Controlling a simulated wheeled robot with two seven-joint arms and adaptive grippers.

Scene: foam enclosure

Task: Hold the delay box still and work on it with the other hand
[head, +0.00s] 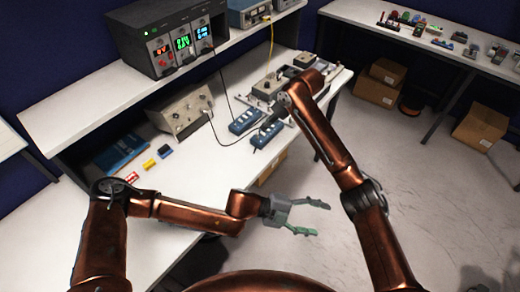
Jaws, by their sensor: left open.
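Two small blue boxes with pale switches on top lie on the bench: one on the left (245,121) and one on the right (266,135). I cannot tell which is the delay box. My left gripper (311,218) is open and empty, its fingers pointing right, beyond the bench's front edge and well below the boxes in the picture. My right arm reaches up to the bench; its end is near the right blue box, among grey parts. The right jaws are too small and obscured to read, and contact with the box cannot be told.
A black powered rack (168,38) stands on the shelf above. A grey mounting plate with devices (297,72) lies to the right.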

